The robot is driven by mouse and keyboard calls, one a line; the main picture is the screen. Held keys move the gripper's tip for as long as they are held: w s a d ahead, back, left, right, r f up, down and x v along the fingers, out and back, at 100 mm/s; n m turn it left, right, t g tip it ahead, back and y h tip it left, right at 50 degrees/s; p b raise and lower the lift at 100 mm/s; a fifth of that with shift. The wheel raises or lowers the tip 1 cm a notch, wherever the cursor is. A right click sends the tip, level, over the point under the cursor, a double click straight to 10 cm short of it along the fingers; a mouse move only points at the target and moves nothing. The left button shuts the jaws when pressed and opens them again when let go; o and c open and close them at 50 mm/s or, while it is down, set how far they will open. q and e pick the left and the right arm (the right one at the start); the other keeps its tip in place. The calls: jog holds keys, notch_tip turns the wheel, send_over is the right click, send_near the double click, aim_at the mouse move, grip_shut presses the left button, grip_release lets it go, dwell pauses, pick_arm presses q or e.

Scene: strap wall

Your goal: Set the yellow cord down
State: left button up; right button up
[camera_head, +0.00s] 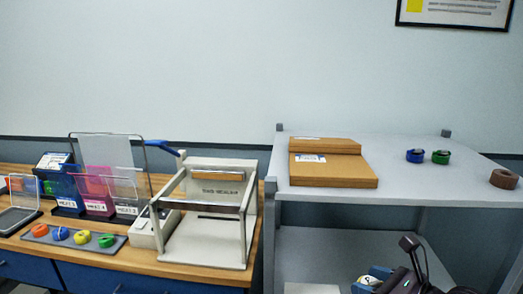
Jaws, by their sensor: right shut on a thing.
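My right gripper (376,279) is low at the bottom right, in front of the grey shelf unit, and is partly cut off by the lower edge. It is shut on a small pale, yellowish roll (367,280), which I take for the yellow cord; only part of it shows, and whether it touches the lower shelf cannot be told. My left gripper is not in view.
The grey shelf unit (400,185) carries brown boxes (333,171), a blue roll (415,156), a green roll (441,157) and a brown roll (504,179). Left, a wooden bench (110,262) holds a press-like frame (212,205) and a tray (70,241) of coloured coils.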

jog(key=shift+s+a+r+m+t+h, duration=0.1)
jog(key=shift+s+r+m+t+h, duration=0.1)
jog(key=shift+m+t+h, duration=0.4)
jog(key=shift+s+a+m, duration=0.2)
jog(key=shift+a+m, duration=0.1)
jog(key=shift+s+a+f, duration=0.1)
jog(key=shift+s+f, duration=0.05)
jog(key=shift+f, duration=0.05)
